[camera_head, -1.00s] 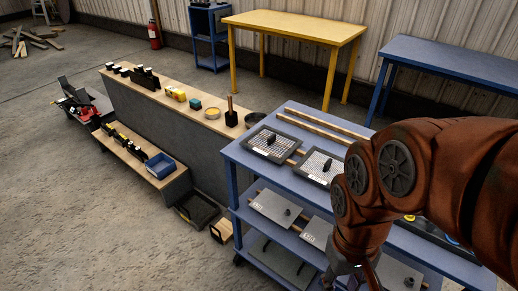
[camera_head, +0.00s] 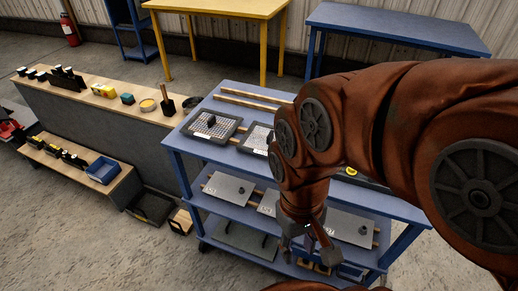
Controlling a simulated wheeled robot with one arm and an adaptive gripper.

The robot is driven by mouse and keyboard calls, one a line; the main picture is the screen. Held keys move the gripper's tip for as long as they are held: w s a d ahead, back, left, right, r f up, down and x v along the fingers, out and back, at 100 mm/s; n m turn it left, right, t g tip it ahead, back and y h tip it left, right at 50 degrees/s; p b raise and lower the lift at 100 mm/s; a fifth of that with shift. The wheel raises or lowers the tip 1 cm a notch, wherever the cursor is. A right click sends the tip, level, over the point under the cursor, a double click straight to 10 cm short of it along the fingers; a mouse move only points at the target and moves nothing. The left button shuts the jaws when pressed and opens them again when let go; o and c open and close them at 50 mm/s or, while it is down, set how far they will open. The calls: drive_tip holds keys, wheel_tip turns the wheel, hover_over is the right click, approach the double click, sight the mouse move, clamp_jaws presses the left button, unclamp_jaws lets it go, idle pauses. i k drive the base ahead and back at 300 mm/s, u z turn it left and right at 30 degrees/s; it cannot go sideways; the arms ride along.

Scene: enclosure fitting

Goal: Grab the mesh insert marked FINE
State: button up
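Two mesh inserts with dark frames and dark handles lie on the top shelf of the blue cart. The left mesh insert (camera_head: 201,128) is in full view; the right mesh insert (camera_head: 253,137) is partly hidden by my arm. Each seems to carry a small pale label, too small to read, so I cannot tell which is marked FINE. My gripper (camera_head: 309,258) points down in front of the cart, below the top shelf's height in the picture.
The blue cart (camera_head: 176,141) has lower shelves with grey plates (camera_head: 228,190) with small knobs. Wooden strips (camera_head: 240,103) lie at the top shelf's back. A long bench (camera_head: 105,104) with small items stands left. Yellow (camera_head: 220,6) and blue (camera_head: 400,25) tables stand behind.

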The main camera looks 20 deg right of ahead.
sight(257, 140)
drive_tip(key=u, duration=1.8)
drive_tip(key=k, duration=0.8)
drive_tip(key=z, duration=0.9)
drive_tip(key=i, duration=0.45)
drive_tip(key=z, duration=0.05)
